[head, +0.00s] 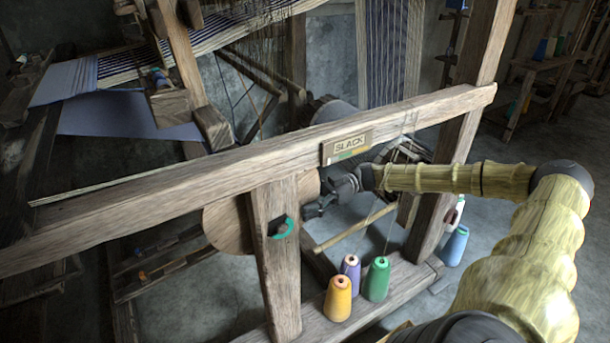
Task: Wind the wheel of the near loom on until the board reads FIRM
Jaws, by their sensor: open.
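The board (347,148) on the loom's long top beam reads SLACK, with a coloured strip below the word. A round wooden disc, which looks like the wheel (226,224), sits behind the upright post (276,270), which hides its middle. My gripper (318,206) is open and empty, below the board and just right of the post, near the wheel's right edge. I cannot tell whether it touches the wheel.
Orange (338,299), purple (350,272) and green (376,280) thread cones stand on the lower rail below my gripper. A blue cone (455,246) stands farther right. The long beam (150,200) crosses above my gripper. A thick right post (465,110) stands behind my arm.

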